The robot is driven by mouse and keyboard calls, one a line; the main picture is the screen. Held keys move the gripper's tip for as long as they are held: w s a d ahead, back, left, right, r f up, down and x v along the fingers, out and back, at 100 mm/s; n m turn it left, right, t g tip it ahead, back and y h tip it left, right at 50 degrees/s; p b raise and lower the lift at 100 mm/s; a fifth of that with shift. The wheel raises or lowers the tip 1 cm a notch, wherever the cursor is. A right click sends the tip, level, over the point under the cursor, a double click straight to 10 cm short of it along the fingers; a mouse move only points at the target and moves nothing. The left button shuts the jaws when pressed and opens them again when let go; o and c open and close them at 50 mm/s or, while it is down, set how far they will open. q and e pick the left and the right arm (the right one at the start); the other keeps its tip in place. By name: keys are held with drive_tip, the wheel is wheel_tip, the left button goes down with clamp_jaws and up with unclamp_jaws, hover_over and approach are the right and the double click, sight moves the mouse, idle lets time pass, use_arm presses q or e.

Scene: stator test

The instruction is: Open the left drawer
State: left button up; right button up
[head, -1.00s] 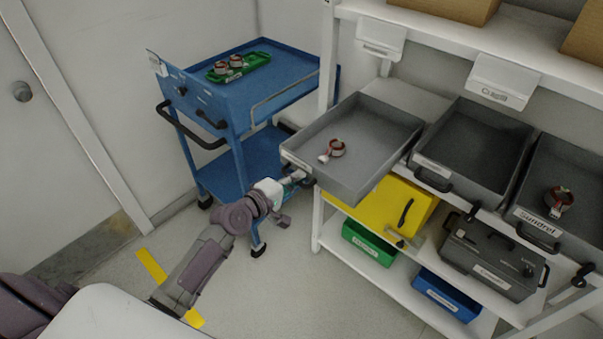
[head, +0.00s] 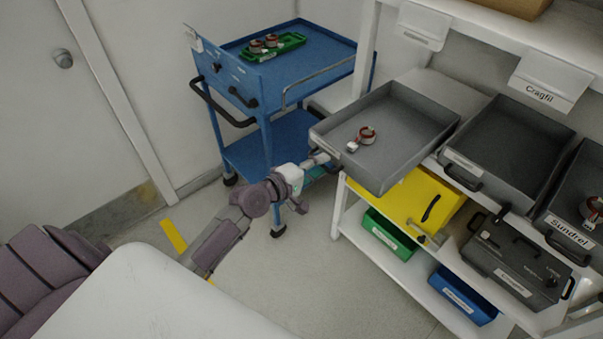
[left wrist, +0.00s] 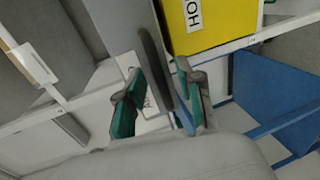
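The left drawer (head: 398,112) is a grey open-topped tray at the left end of the shelf. It stands out in front of its neighbours, with a red and silver ring-shaped part (head: 366,135) inside. My left gripper (head: 324,158) is at the drawer's front face. In the left wrist view, its two teal-padded fingers (left wrist: 158,98) lie on either side of the dark handle bar (left wrist: 152,58). A gap shows between the left finger and the bar, so the gripper looks open around it. My right gripper is out of view.
A blue cart (head: 240,108) with a green tray (head: 276,49) stands left of the drawer, close to my left arm. Two more grey drawers, the middle one (head: 510,148) and one labelled Sundrel (head: 567,232), are to the right. A yellow box (head: 410,198) is below.

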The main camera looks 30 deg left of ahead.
use_arm(q)
drive_tip(key=v, duration=1)
drive_tip(key=shift+s, duration=0.2)
drive_tip(key=s+a+f+m+g+y, duration=0.15)
drive_tip(key=s+f, duration=0.25)
drive_tip(key=f, duration=0.7)
drive_tip(key=s+a+f+m+g+y, duration=0.1)
drive_tip(key=s+f+m+g, duration=0.15)
drive_tip(key=f, duration=0.75)
drive_tip(key=s+a+f+m+g+y, duration=0.15)
drive_tip(key=s+f, duration=0.35)
drive_tip(key=f, duration=0.6)
drive_tip(key=s+d+f+m+g, duration=0.2)
drive_tip(key=s+f, duration=0.4)
drive_tip(key=s, duration=0.3)
drive_tip(key=s+d+f+m+g+y, duration=0.1)
drive_tip(key=s+d+f+m+g, duration=0.2)
drive_tip(key=s, duration=0.6)
drive_tip(key=s+d+f+m+g, duration=0.2)
drive_tip(key=s+f+m, duration=0.4)
drive_tip(key=s+f, duration=0.3)
drive_tip(key=shift+s+d+g, duration=0.3)
drive_tip(key=shift+s+g, duration=0.05)
drive_tip(key=shift+g, duration=0.2)
